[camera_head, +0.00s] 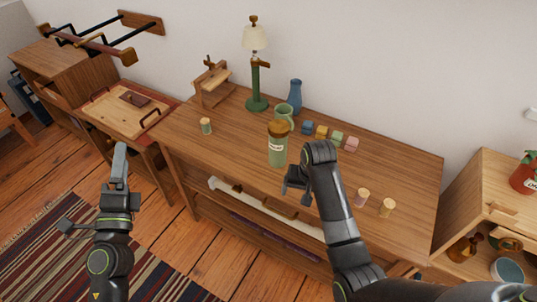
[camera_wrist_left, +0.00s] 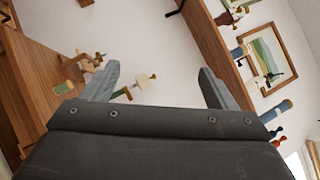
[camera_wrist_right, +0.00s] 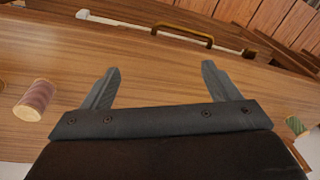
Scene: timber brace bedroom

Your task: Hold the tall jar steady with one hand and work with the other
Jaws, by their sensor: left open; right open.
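The tall jar (camera_head: 277,148), green glass with a brown lid and a pale label, stands upright on the wooden table, near its front edge in the head view. My right gripper (camera_head: 297,190) is open and empty, just right of the jar and apart from it. The right wrist view shows its spread fingers (camera_wrist_right: 160,75) above the tabletop with nothing between them; I cannot make out the jar there. My left gripper (camera_head: 94,188) is open and empty, left of the table over the floor. In the left wrist view its fingers (camera_wrist_left: 159,72) are spread.
A green mug (camera_head: 284,112) stands close behind the jar, with a blue vase (camera_head: 295,92) and a lamp (camera_head: 256,80) farther back. Several small coloured blocks (camera_head: 322,132) lie to the right. Two spools (camera_head: 387,208) stand near the right front; another small cylinder (camera_head: 206,126) stands left.

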